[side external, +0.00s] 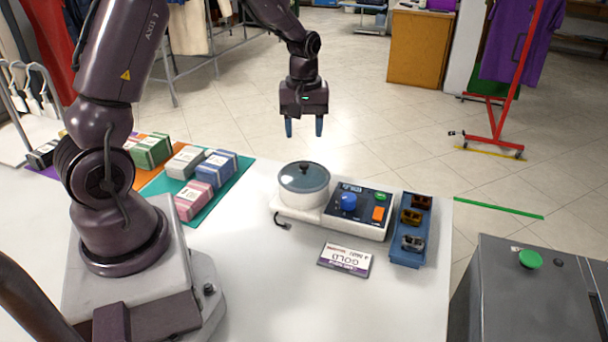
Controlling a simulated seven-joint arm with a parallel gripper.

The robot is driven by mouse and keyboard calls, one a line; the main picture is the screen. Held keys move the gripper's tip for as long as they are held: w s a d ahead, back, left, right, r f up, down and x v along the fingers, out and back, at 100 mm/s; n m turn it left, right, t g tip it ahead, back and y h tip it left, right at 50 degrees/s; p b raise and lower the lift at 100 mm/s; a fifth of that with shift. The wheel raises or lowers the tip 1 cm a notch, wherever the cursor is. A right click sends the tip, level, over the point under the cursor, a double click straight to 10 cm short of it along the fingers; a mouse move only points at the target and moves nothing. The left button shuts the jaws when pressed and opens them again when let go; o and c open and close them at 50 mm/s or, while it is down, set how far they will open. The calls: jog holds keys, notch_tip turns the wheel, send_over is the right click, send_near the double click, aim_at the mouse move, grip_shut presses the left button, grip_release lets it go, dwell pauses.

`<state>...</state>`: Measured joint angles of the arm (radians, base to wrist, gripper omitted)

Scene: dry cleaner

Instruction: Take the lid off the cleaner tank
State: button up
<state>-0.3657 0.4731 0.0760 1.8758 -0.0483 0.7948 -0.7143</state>
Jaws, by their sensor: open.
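The cleaner tank (301,200) is a round vessel at the left end of a white device with a control panel, on the white table. Its round lid (290,180) is on top, with a dark knob (304,167) at its centre. My gripper (304,128) is open and empty, with blue fingertips pointing down. In the picture it is above the lid and apart from it; the exact distance in depth is hard to tell.
The control panel (372,203) has a blue dial. A blue tray (408,255) with several small items stands right of it. A GOLD card (345,260) lies in front. Several wrapped bundles (215,168) lie on coloured mats at left.

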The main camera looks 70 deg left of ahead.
aim_at(304, 164)
jog(key=f, duration=0.9)
jog(key=shift+d+f, duration=0.15)
jog(key=shift+d, duration=0.05)
jog(key=shift+c, duration=0.2)
grip_shut()
